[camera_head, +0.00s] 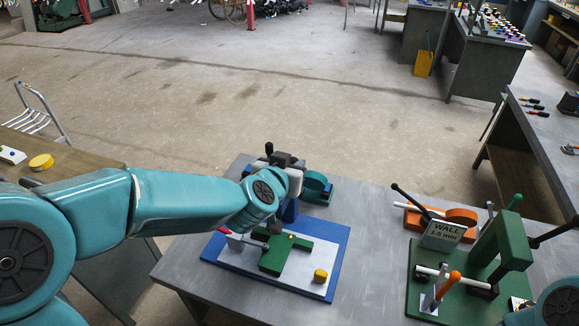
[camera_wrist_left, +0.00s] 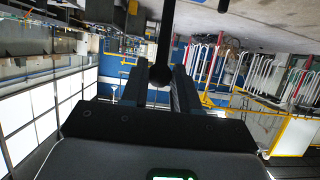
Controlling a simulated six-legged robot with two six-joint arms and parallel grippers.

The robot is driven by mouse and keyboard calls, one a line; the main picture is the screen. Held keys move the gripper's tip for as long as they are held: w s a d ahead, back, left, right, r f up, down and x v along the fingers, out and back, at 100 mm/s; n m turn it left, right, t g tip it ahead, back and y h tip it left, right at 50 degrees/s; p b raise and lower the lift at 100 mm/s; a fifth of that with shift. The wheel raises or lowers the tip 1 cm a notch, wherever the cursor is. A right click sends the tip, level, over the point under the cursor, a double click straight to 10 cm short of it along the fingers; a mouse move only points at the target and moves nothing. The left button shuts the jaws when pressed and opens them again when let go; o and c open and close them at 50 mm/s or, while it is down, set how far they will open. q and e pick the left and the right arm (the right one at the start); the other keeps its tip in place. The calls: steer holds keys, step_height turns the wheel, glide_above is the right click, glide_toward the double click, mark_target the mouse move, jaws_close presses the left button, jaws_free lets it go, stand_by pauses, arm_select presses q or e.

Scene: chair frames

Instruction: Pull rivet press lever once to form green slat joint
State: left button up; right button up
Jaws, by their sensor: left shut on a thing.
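The blue rivet press (camera_head: 288,211) stands on a blue board with a pale plate (camera_head: 232,258), partly hidden behind my left arm. The green slat piece (camera_head: 279,259) lies on the plate at the foot of the press, with a grey bar at its left end. My left gripper (camera_head: 285,162) is above the press, shut on the lever. The lever's black knob (camera_head: 269,148) shows beside the gripper. In the left wrist view the dark lever (camera_wrist_left: 165,35) runs down to a ball end between the fingers. The joint under the press is hidden. My right gripper is out of view.
A yellow block (camera_head: 320,276) sits on the plate. Table between the stations is clear.

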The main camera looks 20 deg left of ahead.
arm_select(q)
steer(key=s+f+b, duration=0.2)
steer(key=s+f, duration=0.1)
steer(key=s, duration=0.2)
steer(key=shift+s+b, duration=0.2)
steer(key=shift+b, duration=0.15)
steer(key=shift+a+f, duration=0.1)
steer(key=s+f+b, duration=0.1)
steer(key=f, duration=0.1)
steer(key=s+f+b, duration=0.2)
steer(key=shift+s, duration=0.1)
steer(key=w+r+p, duration=0.4)
steer(key=r, duration=0.1)
steer(key=shift+w+p, duration=0.25)
steer(key=shift+p, duration=0.1)
